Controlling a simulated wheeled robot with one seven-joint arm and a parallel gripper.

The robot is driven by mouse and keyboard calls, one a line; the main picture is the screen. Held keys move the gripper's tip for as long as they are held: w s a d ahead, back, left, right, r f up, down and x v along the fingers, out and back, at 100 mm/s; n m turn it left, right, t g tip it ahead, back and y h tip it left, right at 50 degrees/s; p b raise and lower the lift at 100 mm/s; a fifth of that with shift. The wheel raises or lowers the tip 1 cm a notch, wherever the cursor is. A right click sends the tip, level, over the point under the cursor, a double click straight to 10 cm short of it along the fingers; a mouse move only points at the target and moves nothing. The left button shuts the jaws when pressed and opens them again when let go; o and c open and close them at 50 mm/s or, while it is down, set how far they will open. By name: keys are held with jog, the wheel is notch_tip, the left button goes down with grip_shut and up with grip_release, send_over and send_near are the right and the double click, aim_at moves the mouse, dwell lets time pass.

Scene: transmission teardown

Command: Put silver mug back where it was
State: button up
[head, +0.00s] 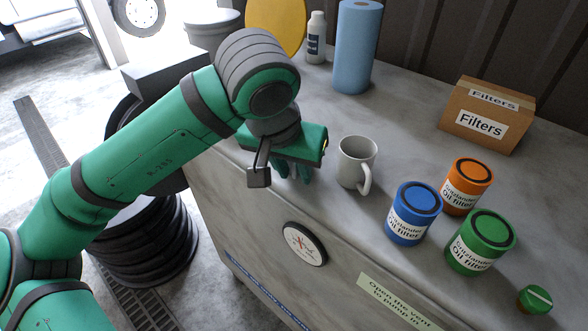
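The silver mug (355,163) looks light grey and stands upright on the bench top, its handle toward the lower right. My gripper (282,177) is just left of the mug, pointing down. One dark fingertip shows at the left end of its green body, with nothing against it. The other finger is hidden or cannot be made out. The gripper looks open and empty, and apart from the mug. A small teal item (302,172), perhaps a glove, shows beneath it, partly hidden.
Blue (408,225), orange (459,200) and green (471,257) oil filter cans stand right of the mug. A filters box (487,115), blue paper roll (354,50) and white bottle (316,40) stand farther back. The bench's front edge has a round gauge (304,244). The bench is clear behind the mug.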

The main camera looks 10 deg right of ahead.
jog(key=v, duration=1.2)
jog(key=shift+r, duration=0.15)
jog(key=shift+w, duration=0.1)
